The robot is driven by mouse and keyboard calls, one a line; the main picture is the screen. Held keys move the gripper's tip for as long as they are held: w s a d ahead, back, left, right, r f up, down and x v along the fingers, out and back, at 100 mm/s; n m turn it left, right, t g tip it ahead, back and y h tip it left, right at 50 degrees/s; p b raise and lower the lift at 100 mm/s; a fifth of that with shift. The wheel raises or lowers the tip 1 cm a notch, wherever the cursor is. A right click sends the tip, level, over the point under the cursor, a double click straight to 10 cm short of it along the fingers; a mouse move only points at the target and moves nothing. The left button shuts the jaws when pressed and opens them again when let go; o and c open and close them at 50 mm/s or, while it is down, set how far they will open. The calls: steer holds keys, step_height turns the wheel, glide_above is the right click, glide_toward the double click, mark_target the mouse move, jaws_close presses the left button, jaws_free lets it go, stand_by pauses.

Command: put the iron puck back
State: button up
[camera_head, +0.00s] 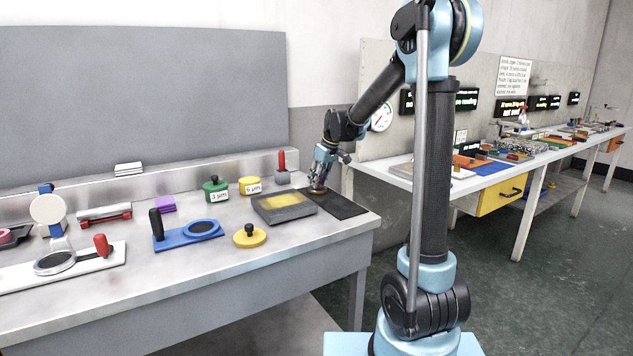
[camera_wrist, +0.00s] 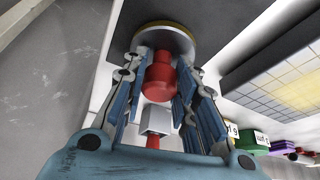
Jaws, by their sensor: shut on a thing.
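My gripper (camera_head: 319,185) is shut on a puck, with its fingers around the red knob. In the wrist view the puck is a grey disc (camera_wrist: 165,40) with a yellowish rim and a red knob (camera_wrist: 160,82). I take it for the iron puck. In the head view the puck's rim (camera_head: 318,191) shows small under the fingers, at the back part of the dark mat (camera_head: 345,206). I cannot tell whether it touches the mat. In the wrist view the dark mat (camera_wrist: 225,35) lies beside and beyond the disc.
A dark plate with a yellow centre (camera_head: 272,216) lies left of the mat. A grey block with a red handle (camera_head: 282,178), a yellow pot (camera_head: 250,186) and a green pot (camera_head: 216,190) stand behind. A yellow disc (camera_head: 250,236) with a black knob lies in front.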

steer(key=o, duration=1)
steer(key=shift+f, duration=0.1)
steer(key=v, duration=1.2)
steer(key=s+d+f+m+h, duration=0.1)
steer(key=s+d+f+m, duration=0.15)
steer(key=s+d, duration=0.6)
steer(key=s+d+f+m+h, duration=0.15)
steer(key=s+d+f, duration=0.3)
steer(key=s, duration=0.75)
steer(key=s+d+f+m, duration=0.2)
steer(key=s+d+f, duration=0.1)
steer(key=s+f, duration=0.3)
steer(key=s+d+f+m, duration=0.3)
steer(key=s+f, duration=0.4)
steer(key=s, duration=0.4)
steer(key=shift+s+d+f+m+g+h, duration=0.3)
steer(key=shift+d+h, duration=0.15)
steer(key=shift+d, duration=0.1)
